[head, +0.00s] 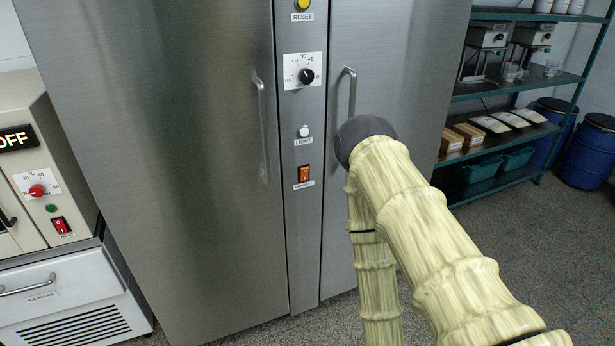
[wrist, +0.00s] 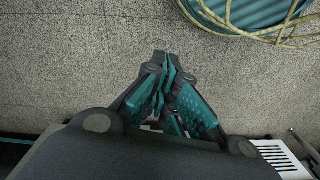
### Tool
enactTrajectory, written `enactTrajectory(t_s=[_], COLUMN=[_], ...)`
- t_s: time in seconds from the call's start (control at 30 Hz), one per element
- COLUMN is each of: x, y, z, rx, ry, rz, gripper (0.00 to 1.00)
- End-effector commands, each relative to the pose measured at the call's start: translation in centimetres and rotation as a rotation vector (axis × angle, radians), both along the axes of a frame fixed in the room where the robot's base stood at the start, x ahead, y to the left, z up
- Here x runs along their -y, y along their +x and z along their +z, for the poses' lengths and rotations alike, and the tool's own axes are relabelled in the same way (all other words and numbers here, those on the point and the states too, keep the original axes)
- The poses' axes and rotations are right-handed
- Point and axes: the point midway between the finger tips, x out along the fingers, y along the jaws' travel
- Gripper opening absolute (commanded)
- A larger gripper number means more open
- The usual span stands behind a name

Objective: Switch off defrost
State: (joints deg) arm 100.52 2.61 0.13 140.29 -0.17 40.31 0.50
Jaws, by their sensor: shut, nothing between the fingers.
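An orange rocker switch (head: 304,174) sits low on the narrow control strip (head: 302,238) between two steel cabinet doors in the head view. A small label sits under it, too small to read with certainty. My gripper (wrist: 167,64) shows only in the wrist view, its fingers together and empty, above the speckled floor. In the head view my arm stands right of the strip, in front of the right door, and the gripper is hidden. The switch does not show in the wrist view.
Above the switch are a LIGHT button (head: 303,131), a temperature knob (head: 306,76) and a yellow RESET button (head: 303,4). Door handles (head: 260,125) flank the strip. A beige machine (head: 40,175) with a red switch stands left. Shelving (head: 525,85) and blue drums (head: 590,155) stand right.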

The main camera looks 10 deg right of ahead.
Motion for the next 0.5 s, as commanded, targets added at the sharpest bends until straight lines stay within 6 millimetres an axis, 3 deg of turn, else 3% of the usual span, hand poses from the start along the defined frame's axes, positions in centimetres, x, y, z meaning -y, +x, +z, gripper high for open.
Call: enactTrajectory(t_s=[0.17, 0.5], x=[-0.7, -2.6], y=[3.7, 16.5], z=[0.6, 4.8], rx=[0.081, 0.350], ry=[0.044, 0.234], rz=[-0.088, -0.389], gripper=[0.00, 0.00])
